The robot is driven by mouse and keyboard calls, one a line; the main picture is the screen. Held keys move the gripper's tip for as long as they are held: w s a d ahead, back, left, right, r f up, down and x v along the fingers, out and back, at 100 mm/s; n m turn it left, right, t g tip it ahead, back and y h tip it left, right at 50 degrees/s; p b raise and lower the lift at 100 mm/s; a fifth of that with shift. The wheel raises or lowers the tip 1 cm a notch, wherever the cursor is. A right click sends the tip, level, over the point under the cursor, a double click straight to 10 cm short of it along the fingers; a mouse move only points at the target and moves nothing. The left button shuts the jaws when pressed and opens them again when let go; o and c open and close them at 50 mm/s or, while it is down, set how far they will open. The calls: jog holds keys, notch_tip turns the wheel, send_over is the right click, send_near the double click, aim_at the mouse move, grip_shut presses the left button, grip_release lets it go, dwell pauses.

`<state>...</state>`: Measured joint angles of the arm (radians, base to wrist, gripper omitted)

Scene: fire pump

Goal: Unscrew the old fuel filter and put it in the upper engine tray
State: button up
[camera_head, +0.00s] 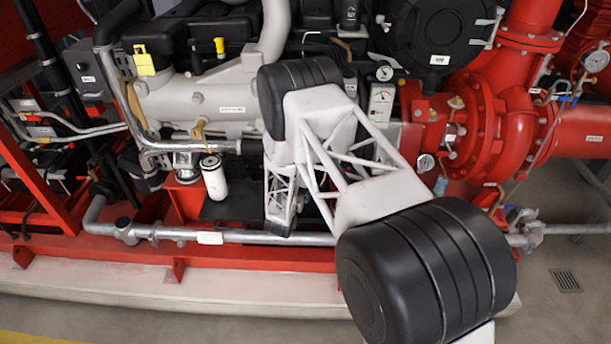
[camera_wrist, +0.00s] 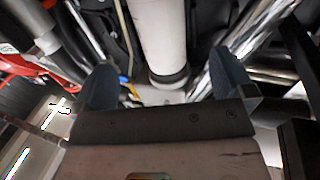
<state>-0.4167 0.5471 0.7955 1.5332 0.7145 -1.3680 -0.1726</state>
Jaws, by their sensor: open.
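The fuel filter is a white cylinder (camera_head: 214,178) with a dark band at its top, left of my arm in the head view. It is upright under a metal fitting below the engine block. In the wrist view a white cylinder with a dark end band (camera_wrist: 163,40), seemingly this filter, lies beyond my fingers, between their lines. My gripper (camera_wrist: 168,82) is open, with nothing held between its blue-grey fingers. In the head view I cannot make out its fingers; my pale lattice arm links fill that area. I cannot clearly identify the upper engine tray.
A grey pipe (camera_head: 260,236) runs along the red base frame (camera_head: 290,257) below the filter. A bent metal pipe (camera_head: 190,146) passes just above it. A dark flat surface (camera_head: 238,210) lies beneath. The red pump (camera_head: 510,135) stands at the right.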

jog(key=shift+x, duration=4.55)
jog(key=shift+w+d+f, duration=0.1)
jog(key=shift+w, duration=0.25)
jog(key=c, duration=1.2)
jog(key=shift+d+n+t+y, duration=0.15)
jog(key=shift+n+y, duration=0.85)
jog(key=shift+y, duration=0.55)
jog(key=shift+n+t+y, duration=0.15)
jog(key=shift+n+y, duration=0.85)
jog(key=shift+y, duration=0.55)
jog(key=shift+c, duration=0.2)
jog(key=shift+f, duration=0.3)
jog(key=shift+f, duration=0.35)
jog(key=shift+f, duration=0.8)
jog(key=shift+s, duration=0.1)
